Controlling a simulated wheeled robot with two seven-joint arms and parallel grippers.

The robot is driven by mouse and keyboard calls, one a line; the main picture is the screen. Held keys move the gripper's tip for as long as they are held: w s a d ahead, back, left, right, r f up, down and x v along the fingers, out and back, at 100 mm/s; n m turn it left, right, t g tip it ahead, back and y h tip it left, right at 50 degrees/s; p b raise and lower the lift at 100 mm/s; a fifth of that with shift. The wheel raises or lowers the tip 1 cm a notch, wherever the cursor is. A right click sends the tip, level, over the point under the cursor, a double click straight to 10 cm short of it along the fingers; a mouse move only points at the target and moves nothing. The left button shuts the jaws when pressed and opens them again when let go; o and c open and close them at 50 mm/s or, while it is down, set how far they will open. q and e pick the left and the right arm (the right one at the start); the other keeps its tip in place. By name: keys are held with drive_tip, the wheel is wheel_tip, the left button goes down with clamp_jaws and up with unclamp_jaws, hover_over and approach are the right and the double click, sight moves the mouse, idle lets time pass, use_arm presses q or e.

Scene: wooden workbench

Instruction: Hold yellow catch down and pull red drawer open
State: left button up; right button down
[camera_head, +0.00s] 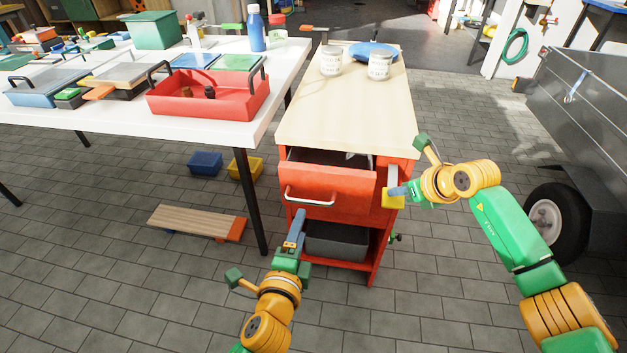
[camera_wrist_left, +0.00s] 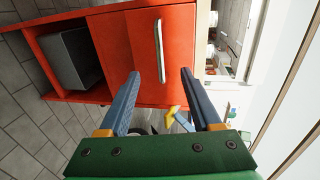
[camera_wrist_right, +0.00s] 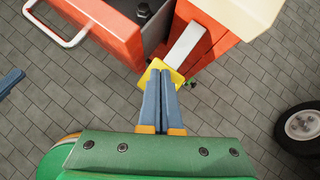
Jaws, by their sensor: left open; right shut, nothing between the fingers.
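The red drawer (camera_head: 327,183) is partly open in the cabinet, its front standing out and its dark interior showing. Its pale handle (camera_head: 310,197) runs across the front. My left gripper (camera_head: 300,216) is open below the handle; in the left wrist view the handle (camera_wrist_left: 159,50) lies ahead of the gap between the fingers, not between them. The yellow catch (camera_head: 393,200) is at the end of a pale lever at the cabinet's right side. My right gripper (camera_head: 391,190) is shut and empty, fingertips at the catch, which they partly cover in the right wrist view (camera_wrist_right: 180,77); they appear to touch it.
A grey bin (camera_head: 335,240) sits on the shelf below the drawer. A white table (camera_head: 120,118) stands to the left and a trailer (camera_head: 585,110) to the right.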

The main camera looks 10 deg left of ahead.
use_arm(q)
drive_tip(key=shift+s+r, duration=0.25)
drive_tip(key=shift+s, duration=0.85)
wheel_tip(320, 180, up, 6)
drive_tip(key=p, duration=0.6)
use_arm(e)
wheel_tip(320, 180, up, 7)
drive_tip(key=shift+r, duration=0.2)
